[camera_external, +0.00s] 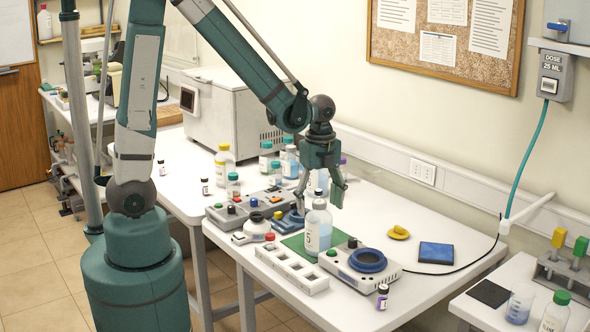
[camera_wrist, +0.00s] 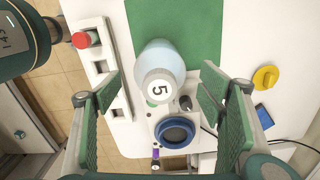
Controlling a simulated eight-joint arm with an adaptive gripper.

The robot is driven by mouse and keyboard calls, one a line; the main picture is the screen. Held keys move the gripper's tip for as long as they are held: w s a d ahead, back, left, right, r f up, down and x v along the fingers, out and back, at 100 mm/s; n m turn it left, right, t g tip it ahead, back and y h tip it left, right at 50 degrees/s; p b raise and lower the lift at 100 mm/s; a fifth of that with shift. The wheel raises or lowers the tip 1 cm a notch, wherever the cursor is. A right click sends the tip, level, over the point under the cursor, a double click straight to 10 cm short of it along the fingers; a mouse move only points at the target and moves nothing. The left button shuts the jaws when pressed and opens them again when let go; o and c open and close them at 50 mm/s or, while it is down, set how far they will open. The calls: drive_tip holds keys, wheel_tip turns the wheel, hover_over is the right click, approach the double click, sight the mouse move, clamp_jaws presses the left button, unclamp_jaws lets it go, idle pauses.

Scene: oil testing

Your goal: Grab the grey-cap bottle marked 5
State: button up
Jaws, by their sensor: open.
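The grey-cap bottle marked 5 (camera_external: 318,232) stands upright on the table, at the edge of a green mat (camera_external: 292,243). In the wrist view the bottle (camera_wrist: 158,62) is seen from above, its pale cap showing a black 5. My gripper (camera_external: 322,196) is above the bottle in the external view, pointing down. In the wrist view my gripper (camera_wrist: 158,90) is open, with green pads on both sides of the bottle and clear gaps between. The pads do not touch it. Nothing is held.
A device with a blue ring (camera_external: 368,260) stands close beside the bottle. A white slotted rack (camera_external: 291,268) lies at the front edge. Several other bottles (camera_external: 225,165) stand behind. A yellow object (camera_external: 399,233) and a blue pad (camera_external: 436,252) lie to the right.

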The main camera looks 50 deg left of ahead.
sight(319, 218)
drive_tip(key=shift+f, duration=0.25)
drive_tip(key=shift+d+f, duration=0.1)
drive_tip(key=shift+f, duration=2.35)
drive_tip(key=c, duration=1.3)
drive_tip(key=shift+o, duration=0.2)
drive_tip(key=shift+r, duration=0.25)
drive_tip(key=shift+r, duration=4.8)
